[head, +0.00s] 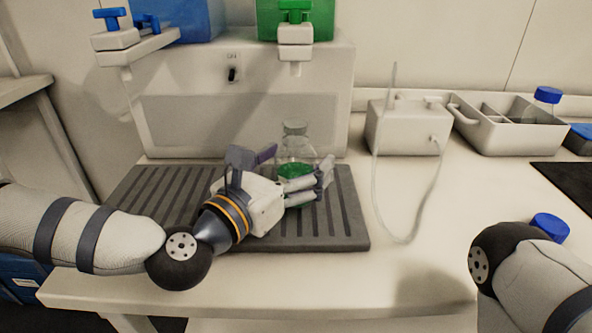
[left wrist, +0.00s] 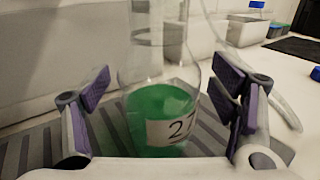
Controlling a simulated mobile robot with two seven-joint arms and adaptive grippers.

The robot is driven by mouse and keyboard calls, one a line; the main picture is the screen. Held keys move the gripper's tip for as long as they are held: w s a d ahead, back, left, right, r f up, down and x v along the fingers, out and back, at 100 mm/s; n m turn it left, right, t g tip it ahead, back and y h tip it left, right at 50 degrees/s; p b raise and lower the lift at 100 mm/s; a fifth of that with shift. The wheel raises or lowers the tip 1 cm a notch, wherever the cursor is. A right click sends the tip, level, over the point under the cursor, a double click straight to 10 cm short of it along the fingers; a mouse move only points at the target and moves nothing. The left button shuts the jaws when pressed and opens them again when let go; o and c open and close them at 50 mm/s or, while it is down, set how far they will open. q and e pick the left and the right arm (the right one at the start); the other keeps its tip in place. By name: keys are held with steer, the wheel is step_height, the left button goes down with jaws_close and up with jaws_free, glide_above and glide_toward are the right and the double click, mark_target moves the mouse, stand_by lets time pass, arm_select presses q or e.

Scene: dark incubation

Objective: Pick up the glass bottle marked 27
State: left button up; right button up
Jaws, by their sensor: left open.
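The glass bottle marked 27 (head: 296,170) stands upright on the dark ribbed mat (head: 345,225), with green liquid in its lower part. In the left wrist view the bottle (left wrist: 160,105) fills the middle, and its white label reads 27. My left gripper (head: 308,184) is open at the bottle. In the left wrist view its two purple-padded fingers (left wrist: 165,95) stand on either side of the bottle, with a gap showing on both sides. In the head view the fingers hide part of the bottle's lower body. My right arm is at the lower right, its gripper out of frame.
A white dispenser housing (head: 240,125) with blue and green tanks and taps stands behind the mat. To the right are a small white device (head: 405,128) with a thin tube and a divided tray (head: 510,135) holding a blue-capped bottle. The front right counter is mostly clear.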

arm_select(q)
steer(key=shift+w, duration=0.1)
steer(key=c, duration=1.5)
steer(key=shift+c, duration=0.4)
